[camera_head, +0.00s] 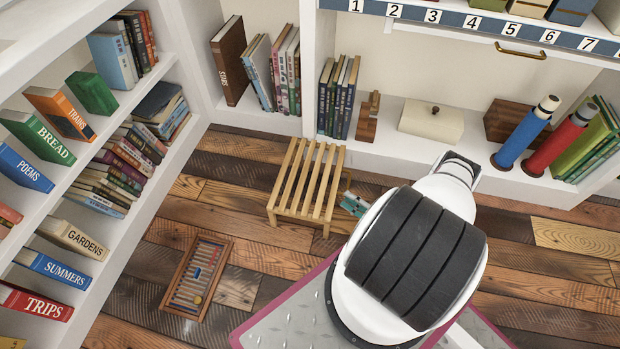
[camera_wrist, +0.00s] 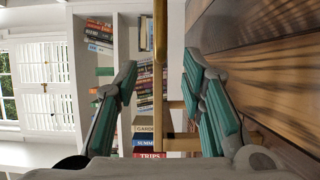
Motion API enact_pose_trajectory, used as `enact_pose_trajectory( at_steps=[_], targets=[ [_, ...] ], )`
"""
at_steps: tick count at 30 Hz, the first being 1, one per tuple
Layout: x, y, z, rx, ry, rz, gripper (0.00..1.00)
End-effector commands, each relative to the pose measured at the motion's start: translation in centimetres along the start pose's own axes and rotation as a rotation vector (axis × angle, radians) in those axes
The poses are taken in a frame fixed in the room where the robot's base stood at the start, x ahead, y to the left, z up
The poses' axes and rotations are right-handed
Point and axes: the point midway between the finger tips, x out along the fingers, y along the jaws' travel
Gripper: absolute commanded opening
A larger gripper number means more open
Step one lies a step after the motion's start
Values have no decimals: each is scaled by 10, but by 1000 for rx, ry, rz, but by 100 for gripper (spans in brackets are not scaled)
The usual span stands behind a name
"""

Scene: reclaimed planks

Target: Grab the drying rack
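The drying rack (camera_head: 306,182) is a light wooden frame with several parallel slats on short legs. It stands on the plank floor in the middle of the head view. My gripper (camera_head: 353,204) shows as a small teal part just right of the rack's lower right side, mostly hidden behind my white and black arm. In the wrist view, my gripper (camera_wrist: 160,68) has its teal fingers spread wide. A rack bar (camera_wrist: 159,95) runs upright in the picture between them, with cross pieces beside it. Neither finger visibly presses on it. I cannot tell how deep the bar lies.
A framed wooden board with beads (camera_head: 199,277) lies on the floor, left of and nearer than the rack. Bookshelves (camera_head: 105,150) line the left. A low white shelf behind holds books, a cream box (camera_head: 431,120) and blue and red rolls (camera_head: 527,132). Floor left of the rack is clear.

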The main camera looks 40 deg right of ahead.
Motion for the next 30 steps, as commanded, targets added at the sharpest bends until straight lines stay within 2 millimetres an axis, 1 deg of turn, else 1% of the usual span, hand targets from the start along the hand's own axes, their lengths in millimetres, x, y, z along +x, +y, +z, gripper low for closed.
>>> enact_pose_trajectory(
  at_steps=[1, 3, 6, 14, 21, 25, 30],
  targets=[
    [11, 0, 0, 0, 3, 1, 37],
    [23, 0, -1, 0, 4, 1, 37],
    [37, 0, -1, -1, 3, -1, 37],
    [55, 0, -1, -1, 3, 0, 37],
    [89, -1, -1, -2, 4, -1, 37],
    [99, -1, -1, -1, 3, -1, 37],
    [100, 0, 0, -1, 0, -1, 37]
  ],
)
